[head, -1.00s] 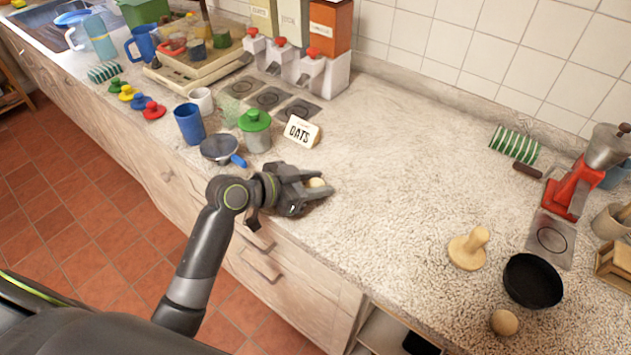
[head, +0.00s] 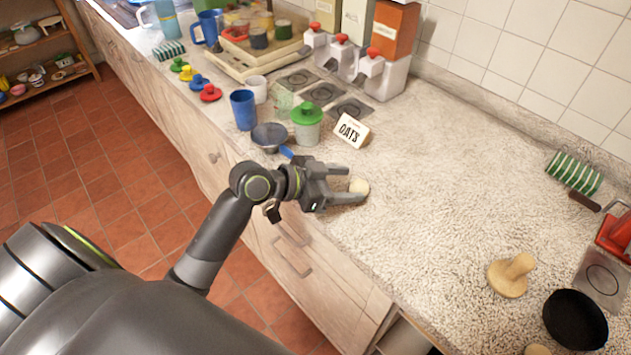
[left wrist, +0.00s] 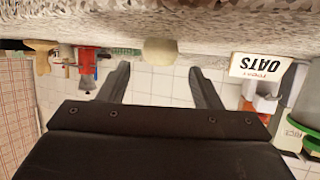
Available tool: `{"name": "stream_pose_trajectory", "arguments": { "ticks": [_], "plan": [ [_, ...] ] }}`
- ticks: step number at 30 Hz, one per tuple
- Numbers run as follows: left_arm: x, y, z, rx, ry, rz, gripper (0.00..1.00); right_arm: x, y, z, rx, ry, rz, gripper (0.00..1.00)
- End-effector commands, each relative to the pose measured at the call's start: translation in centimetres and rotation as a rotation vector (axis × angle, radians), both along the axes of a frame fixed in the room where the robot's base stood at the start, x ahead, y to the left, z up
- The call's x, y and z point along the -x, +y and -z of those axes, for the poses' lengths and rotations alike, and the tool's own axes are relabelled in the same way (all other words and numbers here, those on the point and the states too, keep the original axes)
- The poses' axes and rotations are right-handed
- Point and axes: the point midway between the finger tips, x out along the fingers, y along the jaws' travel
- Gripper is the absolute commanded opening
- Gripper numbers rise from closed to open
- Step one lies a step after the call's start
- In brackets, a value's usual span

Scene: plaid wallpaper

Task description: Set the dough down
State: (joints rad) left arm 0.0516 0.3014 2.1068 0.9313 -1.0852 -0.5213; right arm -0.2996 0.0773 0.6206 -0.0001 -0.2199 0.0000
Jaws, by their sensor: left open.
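The dough (head: 359,187), a small pale ball, rests on the speckled counter (head: 430,180) near its front edge. My left gripper (head: 345,186) is open just behind it, low over the counter. The ball is at the fingertips, and I cannot tell whether either finger touches it. In the left wrist view, which is upside down, the dough (left wrist: 160,51) sits on the counter beyond and between the spread fingers (left wrist: 160,85). My right gripper is not in view.
An OATS sign (head: 351,130), a green-lidded jar (head: 306,122) and a small pan (head: 270,136) stand to the left. A wooden press (head: 511,275) and a black pan (head: 575,320) are at the right. The counter between is clear.

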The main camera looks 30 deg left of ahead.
Motion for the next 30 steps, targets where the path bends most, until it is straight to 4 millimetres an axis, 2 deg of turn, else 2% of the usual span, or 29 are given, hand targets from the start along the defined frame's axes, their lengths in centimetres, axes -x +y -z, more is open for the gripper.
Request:
{"name": "stream_pose_trajectory", "arguments": {
  "ticks": [9, 15, 30],
  "plan": [
    [3.3, 3.0, -1.7, -0.007, 0.001, 0.002, 0.58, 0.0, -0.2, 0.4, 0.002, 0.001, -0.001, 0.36],
    [4.6, 4.3, -2.5, -0.004, -0.001, 0.0, 0.58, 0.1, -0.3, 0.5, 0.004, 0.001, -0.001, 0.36],
    [5.4, 4.9, -3.1, 0.001, 0.001, 0.001, 0.58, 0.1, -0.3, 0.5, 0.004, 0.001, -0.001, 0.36]
  ]
}}
